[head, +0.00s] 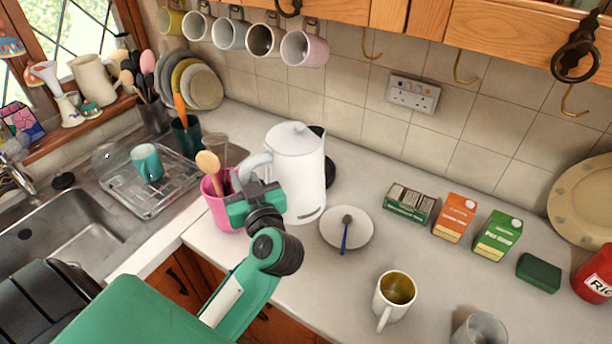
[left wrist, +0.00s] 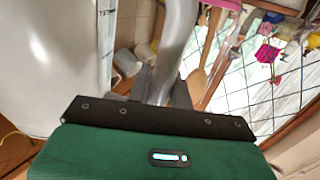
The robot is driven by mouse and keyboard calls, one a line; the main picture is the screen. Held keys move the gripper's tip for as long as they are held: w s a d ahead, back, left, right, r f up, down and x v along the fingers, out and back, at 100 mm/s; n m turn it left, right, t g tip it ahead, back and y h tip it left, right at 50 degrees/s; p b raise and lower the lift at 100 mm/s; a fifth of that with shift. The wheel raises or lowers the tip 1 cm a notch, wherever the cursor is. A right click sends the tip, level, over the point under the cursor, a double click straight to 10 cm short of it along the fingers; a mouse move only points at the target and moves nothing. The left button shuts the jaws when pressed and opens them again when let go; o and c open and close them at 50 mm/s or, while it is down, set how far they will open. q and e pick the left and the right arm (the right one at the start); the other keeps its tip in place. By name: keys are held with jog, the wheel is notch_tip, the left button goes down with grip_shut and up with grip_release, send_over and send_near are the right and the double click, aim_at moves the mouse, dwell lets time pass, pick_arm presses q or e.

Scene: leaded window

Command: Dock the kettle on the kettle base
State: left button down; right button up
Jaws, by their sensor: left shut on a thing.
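The white kettle (head: 298,175) stands upright in the middle of the head view, its lid on and its handle toward the left. My left gripper (head: 258,188) is shut on the kettle's handle. In the left wrist view the grey handle (left wrist: 178,40) runs down between the fingers, and the kettle's pale body (left wrist: 50,65) fills the left side. A black round thing (head: 331,171), which looks like the kettle base, shows just right of and behind the kettle, mostly hidden by it. I cannot tell whether the kettle's bottom touches the counter. My right gripper is not in view.
A pink pot (head: 217,208) with wooden spoons stands close left of the gripper. A saucer (head: 347,231) with a blue-handled spoon lies just right of the kettle. A mug (head: 394,297) and tea boxes (head: 454,218) stand farther right. The wall socket (head: 413,93) is behind.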

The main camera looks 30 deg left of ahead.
pick_arm(q)
jog(key=w+a+p, duration=0.2)
jog(key=w+a, duration=0.1)
jog(key=w, duration=0.6)
jog(key=w+a+p, duration=0.2)
jog(key=w+a, duration=0.2)
jog(key=w, duration=0.5)
notch_tip(320, 180, down, 7)
jog(key=p, duration=0.1)
jog(key=shift+w, duration=0.4)
jog(key=c, duration=1.5)
grip_release()
jog(key=shift+f, duration=0.2)
jog(key=shift+o, duration=1.2)
jog(key=shift+s+d+r, duration=0.1)
jog(key=shift+s, duration=0.05)
